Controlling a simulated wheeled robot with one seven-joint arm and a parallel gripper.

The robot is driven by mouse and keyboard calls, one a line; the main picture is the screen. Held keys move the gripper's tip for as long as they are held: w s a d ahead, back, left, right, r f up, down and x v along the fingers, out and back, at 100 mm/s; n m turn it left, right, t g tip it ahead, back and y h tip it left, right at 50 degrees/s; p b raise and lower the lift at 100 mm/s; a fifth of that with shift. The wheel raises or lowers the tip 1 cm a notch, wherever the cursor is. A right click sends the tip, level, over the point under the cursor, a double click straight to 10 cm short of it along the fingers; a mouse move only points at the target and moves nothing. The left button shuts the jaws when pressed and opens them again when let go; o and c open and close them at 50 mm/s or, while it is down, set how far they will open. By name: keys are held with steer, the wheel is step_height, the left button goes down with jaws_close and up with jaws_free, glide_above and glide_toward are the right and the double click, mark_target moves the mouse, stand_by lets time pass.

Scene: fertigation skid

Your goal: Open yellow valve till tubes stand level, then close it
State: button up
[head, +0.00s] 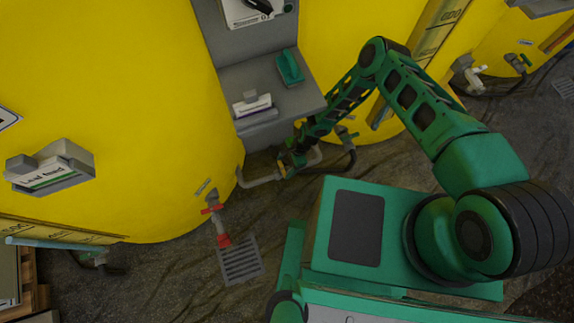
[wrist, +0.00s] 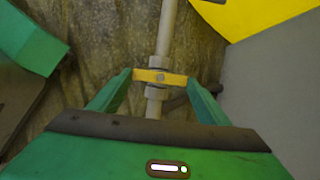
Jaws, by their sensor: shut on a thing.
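The yellow valve handle (wrist: 160,77) sits on a grey pipe (wrist: 167,30) in the wrist view. The handle lies across the pipe's run. My gripper (wrist: 160,80) has a finger at each end of the handle and is shut on it. In the head view my gripper (head: 289,162) is low between two yellow tanks (head: 110,90), at the pipework, and hides most of the valve. A sight tube with a scale board (head: 440,25) stands at the right tank, and another scale board (head: 65,232) is at lower left. I cannot read the liquid levels in either.
A red-handled valve (head: 213,209) hangs at the left tank above a floor grate (head: 240,260). A grey shelf (head: 270,80) over my gripper holds a green object (head: 290,67) and a small box (head: 253,106). A white-handled valve (head: 470,75) is at upper right.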

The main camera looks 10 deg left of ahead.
steer(key=shift+w+a, duration=0.15)
steer(key=shift+w, duration=0.05)
steer(key=o, duration=1.1)
steer(key=shift+c, duration=0.2)
steer(key=v, duration=1.1)
steer(key=shift+s, duration=0.15)
steer(key=shift+f, duration=0.1)
